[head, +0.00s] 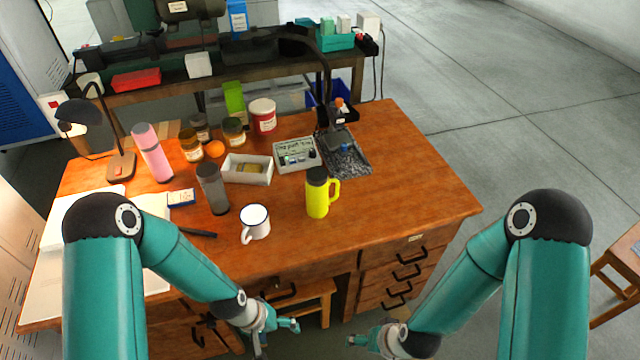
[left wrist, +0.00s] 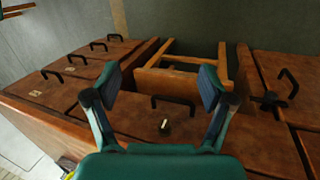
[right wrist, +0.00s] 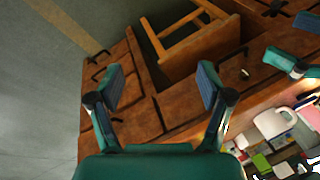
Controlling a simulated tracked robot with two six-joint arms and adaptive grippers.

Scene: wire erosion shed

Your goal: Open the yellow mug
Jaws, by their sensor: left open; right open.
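The yellow mug (head: 318,197) stands upright near the front right of the wooden desk. It has a yellow handle on its right side and a dark lid (head: 317,176) on top. My left gripper (head: 278,334) is open and empty in front of the desk, below the desktop; its fingers (left wrist: 157,88) show apart in the left wrist view. My right gripper (head: 358,340) is also low in front of the desk, and its fingers (right wrist: 162,88) are open and empty in the right wrist view. Both grippers are apart from the mug.
A white enamel mug (head: 255,222) and a grey tumbler (head: 213,188) stand left of the yellow mug. A white box (head: 247,170), a panel device (head: 297,154) and a dark speckled tray (head: 352,160) are behind it. The desktop right of the mug (head: 410,190) is clear.

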